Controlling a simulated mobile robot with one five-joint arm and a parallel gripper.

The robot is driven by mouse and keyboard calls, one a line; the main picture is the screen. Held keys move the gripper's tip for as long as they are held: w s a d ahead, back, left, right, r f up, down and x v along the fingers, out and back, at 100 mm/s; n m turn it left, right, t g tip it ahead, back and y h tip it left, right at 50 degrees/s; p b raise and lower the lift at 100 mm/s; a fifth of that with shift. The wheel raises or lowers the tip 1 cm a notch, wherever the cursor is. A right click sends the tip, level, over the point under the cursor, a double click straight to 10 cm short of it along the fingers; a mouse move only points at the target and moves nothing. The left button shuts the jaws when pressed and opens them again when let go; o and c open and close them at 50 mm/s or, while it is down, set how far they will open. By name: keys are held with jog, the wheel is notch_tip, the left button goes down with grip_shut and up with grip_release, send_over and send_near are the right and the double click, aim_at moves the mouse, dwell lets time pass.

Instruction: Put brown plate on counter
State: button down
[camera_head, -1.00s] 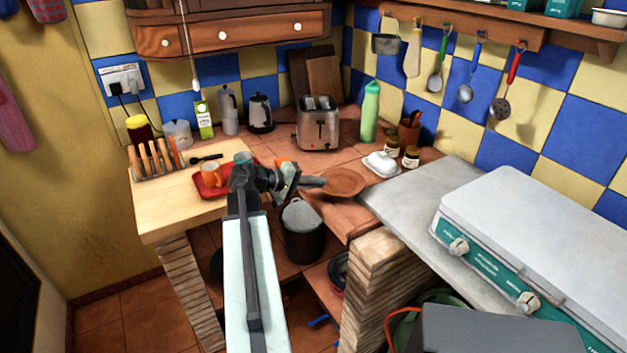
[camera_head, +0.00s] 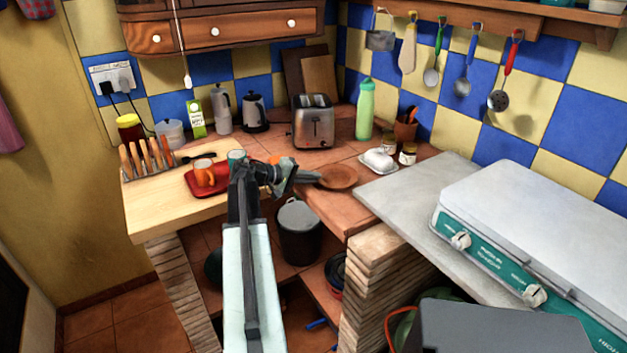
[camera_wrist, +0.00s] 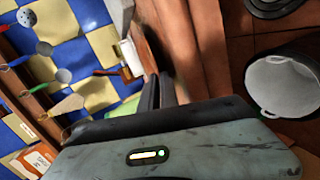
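The brown plate (camera_head: 340,176) is round and shallow. It appears over the tiled counter (camera_head: 328,206), left of the white butter dish, and looks nearly level. My gripper (camera_head: 318,178) reaches it from the left, with its fingertips at the plate's near-left rim. In the wrist view my gripper's dark fingers (camera_wrist: 160,84) are close together with a narrow gap, and look shut on the rim. Most of the plate is hard to make out there. I cannot tell whether the plate touches the counter or hangs just above it.
A butter dish (camera_head: 378,160), small jars (camera_head: 408,154) and a toaster (camera_head: 314,122) stand behind the plate. A red tray (camera_head: 207,180) with a cup is on the wooden counter at left. A dark pot (camera_head: 299,236) stands below. A stove (camera_head: 530,235) is at right.

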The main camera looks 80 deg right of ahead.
jog(key=shift+f, duration=0.1)
jog(key=c, duration=1.9)
grip_release()
jog(key=p+v, duration=0.4)
jog(key=v, duration=0.8)
